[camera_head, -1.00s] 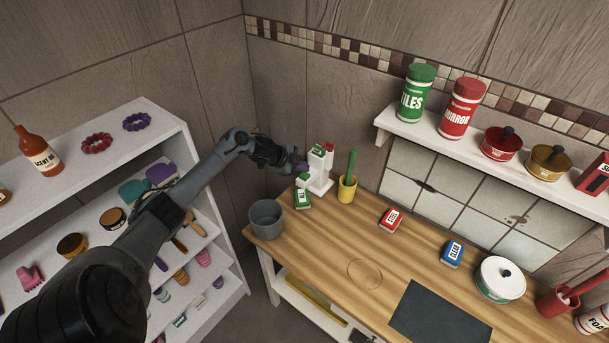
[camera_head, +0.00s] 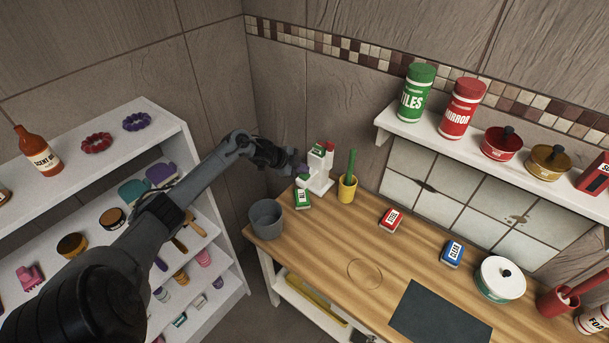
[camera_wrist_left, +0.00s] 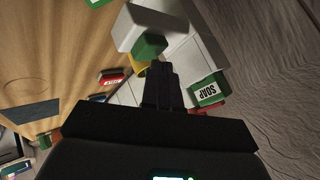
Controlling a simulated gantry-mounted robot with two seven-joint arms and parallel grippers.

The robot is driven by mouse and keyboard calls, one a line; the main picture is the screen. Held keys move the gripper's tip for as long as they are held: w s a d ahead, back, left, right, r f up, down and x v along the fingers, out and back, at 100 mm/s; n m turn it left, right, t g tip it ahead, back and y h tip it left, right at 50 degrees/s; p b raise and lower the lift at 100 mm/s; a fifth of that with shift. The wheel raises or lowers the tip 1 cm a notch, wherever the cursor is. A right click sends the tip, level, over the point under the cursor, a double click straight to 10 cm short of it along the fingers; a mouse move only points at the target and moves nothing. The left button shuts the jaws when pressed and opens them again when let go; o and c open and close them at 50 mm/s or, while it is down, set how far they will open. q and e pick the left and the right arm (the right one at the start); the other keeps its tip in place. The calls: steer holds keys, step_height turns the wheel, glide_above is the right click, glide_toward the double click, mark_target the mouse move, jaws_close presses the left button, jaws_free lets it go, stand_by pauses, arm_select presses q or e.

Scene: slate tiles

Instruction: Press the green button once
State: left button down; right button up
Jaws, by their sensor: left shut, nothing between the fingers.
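A white dispenser (camera_head: 318,185) stands at the back left corner of the wooden counter. A green block-shaped button (camera_wrist_left: 149,46) shows on its white body in the left wrist view. My left gripper (camera_head: 301,171) is at the dispenser's left side, shut and empty. In the left wrist view its closed fingertips (camera_wrist_left: 160,68) overlap the edge of the green button; I cannot tell whether they touch it. In the head view the arm and fingers mostly hide the button. My right gripper is not in view.
A green-and-white soap label (camera_wrist_left: 208,90) is near the fingers. A shelf unit (camera_head: 165,125) is at left. The counter's middle is mostly clear.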

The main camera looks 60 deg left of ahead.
mark_target(302, 176)
arm_select(q)
steer(key=shift+f, duration=0.1)
stand_by(0.4)
steer(key=shift+f, duration=0.5)
stand_by(0.3)
stand_by(0.4)
steer(key=shift+r+p, duration=0.6)
steer(key=shift+r, duration=0.45)
steer(key=shift+p, duration=0.3)
steer(key=shift+r+p, duration=0.5)
steer(key=shift+r, duration=0.05)
step_height(302, 176, up, 4)
steer(key=p, duration=0.4)
